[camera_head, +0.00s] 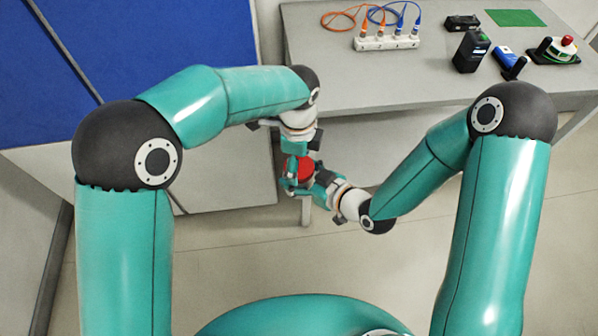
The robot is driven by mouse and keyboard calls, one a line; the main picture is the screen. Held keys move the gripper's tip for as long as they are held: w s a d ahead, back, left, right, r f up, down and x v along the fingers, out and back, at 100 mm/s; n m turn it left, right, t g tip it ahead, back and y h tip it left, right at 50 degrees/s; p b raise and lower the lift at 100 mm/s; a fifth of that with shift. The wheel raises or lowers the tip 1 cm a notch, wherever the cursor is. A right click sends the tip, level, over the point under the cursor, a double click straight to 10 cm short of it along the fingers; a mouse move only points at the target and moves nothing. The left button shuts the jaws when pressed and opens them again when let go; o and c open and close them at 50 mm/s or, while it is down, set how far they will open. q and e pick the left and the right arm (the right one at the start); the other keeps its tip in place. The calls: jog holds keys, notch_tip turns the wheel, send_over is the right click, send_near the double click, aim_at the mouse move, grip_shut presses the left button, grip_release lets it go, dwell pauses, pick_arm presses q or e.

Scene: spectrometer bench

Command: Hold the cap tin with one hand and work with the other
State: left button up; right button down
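A small red round thing (305,168), which looks like the cap tin, shows between my two grippers near the middle of the head view. My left gripper (294,165) reaches it from above, its fingers beside or around the red thing. My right gripper (302,187) comes in from the lower right, with its fingers just below and against the red thing's near side. The two grippers overlap in the picture and hide much of the tin. Whether either set of fingers is closed on it is too small to tell.
A grey bench (400,95) lies behind. On it stand a white strip with orange and blue cables (386,43), a black box (471,52), a blue item (505,57), a green mat (515,18) and a red-knobbed device (557,50). Blue panels (150,35) are at left.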

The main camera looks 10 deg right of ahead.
pick_arm(q)
jog(key=shift+o, duration=0.7)
jog(key=shift+d, duration=0.1)
jog(key=shift+r, duration=0.15)
jog(key=shift+r, duration=2.15)
jog(key=shift+c, duration=0.3)
